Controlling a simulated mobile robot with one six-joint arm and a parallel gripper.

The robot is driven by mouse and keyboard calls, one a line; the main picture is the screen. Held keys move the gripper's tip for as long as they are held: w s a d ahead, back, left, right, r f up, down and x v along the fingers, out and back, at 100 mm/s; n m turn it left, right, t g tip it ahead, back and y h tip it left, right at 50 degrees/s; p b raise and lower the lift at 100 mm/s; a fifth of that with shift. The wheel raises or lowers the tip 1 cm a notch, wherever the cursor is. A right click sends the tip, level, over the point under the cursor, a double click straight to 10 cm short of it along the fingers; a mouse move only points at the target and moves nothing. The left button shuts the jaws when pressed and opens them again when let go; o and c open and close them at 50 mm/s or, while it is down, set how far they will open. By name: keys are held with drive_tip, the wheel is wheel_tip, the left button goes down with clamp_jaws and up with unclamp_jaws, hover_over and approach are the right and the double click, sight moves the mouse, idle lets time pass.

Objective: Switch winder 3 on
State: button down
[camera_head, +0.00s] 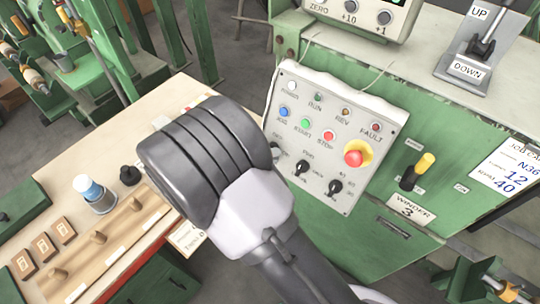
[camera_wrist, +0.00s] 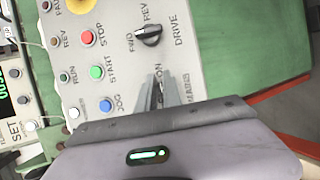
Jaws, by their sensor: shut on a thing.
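The grey control panel (camera_head: 345,105) is on the green machine whose plate reads WINDER 3 (camera_head: 405,207). In the wrist view my gripper (camera_wrist: 166,92) is over the switch marked MAINS, its fingers shut on the mains knob. The fingers hide most of that knob, and part of an ON label shows beside them. Its pointing direction cannot be told. The black drive knob (camera_wrist: 147,35) stands next to it, between FWD and REV marks. The green START button (camera_wrist: 96,72) and red STOP button (camera_wrist: 87,39) are clear of the fingers. In the head view my wrist hides the fingertips.
A red emergency button on a yellow base (camera_head: 357,153) sticks out of the panel. A yellow-tipped lever (camera_head: 417,170) stands right of it, and an UP/DOWN lever (camera_head: 482,45) is above. A wooden bench (camera_head: 110,100) with a blue-white bottle (camera_head: 95,194) is on the left.

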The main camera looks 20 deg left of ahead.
drive_tip(key=shift+w+a+r, duration=0.1)
drive_tip(key=shift+w+a, duration=0.1)
drive_tip(key=shift+a, duration=0.1)
drive_tip(key=c, duration=1.5)
unclamp_jaws()
drive_tip(key=p+v, duration=0.5)
drive_tip(key=v, duration=1.2)
drive_tip(key=shift+a, duration=0.25)
drive_tip(key=shift+s, duration=0.1)
